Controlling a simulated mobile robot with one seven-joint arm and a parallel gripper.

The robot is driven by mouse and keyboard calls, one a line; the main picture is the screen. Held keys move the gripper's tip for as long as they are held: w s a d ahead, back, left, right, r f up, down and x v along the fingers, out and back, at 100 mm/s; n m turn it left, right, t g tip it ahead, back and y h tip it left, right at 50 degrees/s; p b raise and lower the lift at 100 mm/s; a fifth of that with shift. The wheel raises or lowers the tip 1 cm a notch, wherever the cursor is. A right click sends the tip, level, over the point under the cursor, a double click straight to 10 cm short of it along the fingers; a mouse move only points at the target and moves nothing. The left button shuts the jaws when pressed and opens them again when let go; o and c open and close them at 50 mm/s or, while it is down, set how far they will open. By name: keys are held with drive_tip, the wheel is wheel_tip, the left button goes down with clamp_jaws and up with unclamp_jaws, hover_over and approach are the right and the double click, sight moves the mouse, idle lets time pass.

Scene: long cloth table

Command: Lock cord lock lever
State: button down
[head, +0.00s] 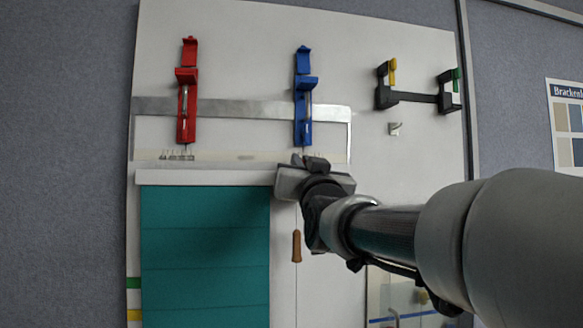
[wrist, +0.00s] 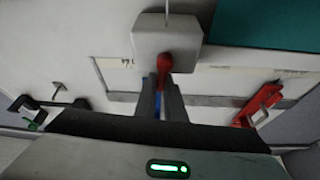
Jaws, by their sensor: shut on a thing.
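The cord lock is a pale box (wrist: 150,42) with a red-knobbed lever (wrist: 164,62), near the top centre of the wrist view. My gripper (wrist: 161,84) has its two fingers close together at the red lever, shut on it. In the head view my gripper and wrist are at the right end of the blind's white top rail (head: 205,177), where they hide the lever. The cord hangs below, ending in a brown wooden pull (head: 297,247).
A teal blind (head: 205,250) hangs left of my arm. Above the rail are a red clamp (head: 187,95) and a blue clamp (head: 304,95) on a metal strip. A black holder (head: 415,97) with yellow and green handles is at upper right. A small hook (head: 395,129) sits below it.

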drive_tip(key=shift+a+f+n+y+b, duration=0.2)
drive_tip(key=shift+n+y+b, duration=0.2)
drive_tip(key=shift+n+b, duration=0.55)
drive_tip(key=shift+r+n, duration=0.25)
drive_tip(key=c, duration=2.1)
unclamp_jaws()
drive_tip(key=shift+s, duration=0.1)
drive_tip(key=b+v, duration=0.3)
drive_tip(key=v, duration=1.4)
drive_tip(key=shift+s+d, duration=0.1)
drive_tip(key=shift+s, duration=0.1)
